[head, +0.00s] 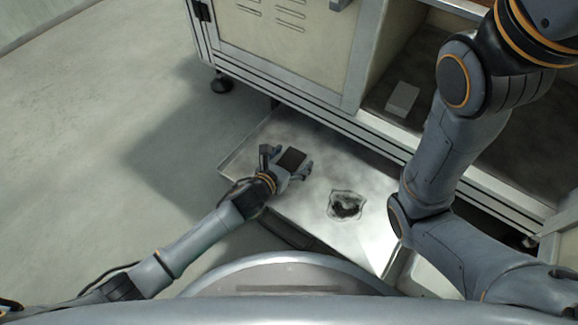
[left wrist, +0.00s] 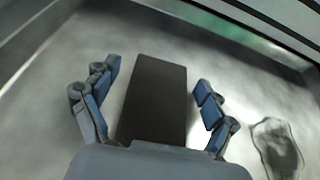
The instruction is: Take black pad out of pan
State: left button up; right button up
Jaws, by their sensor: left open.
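The black pad (head: 291,159) is a dark flat rectangle near the left end of the shallow metal pan (head: 300,216). In the left wrist view the black pad (left wrist: 156,98) lies lengthwise between my left fingers. My left gripper (head: 287,164) is open, with one finger on each side of the pad. In the left wrist view the left gripper (left wrist: 154,92) shows gaps between both fingers and the pad. The near end of the pad is hidden behind the gripper's palm. My right arm comes in from the right; its gripper is not in view.
A dark, irregular stain-like patch (head: 345,205) lies in the pan, right of the pad. A cabinet (head: 290,45) stands behind the pan, with a small pale block (head: 402,98) on its open shelf. The floor (head: 90,130) at left is clear.

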pick_arm(q)
jog(key=shift+c, duration=0.4)
jog(key=c, duration=1.2)
jog(key=shift+o, duration=0.2)
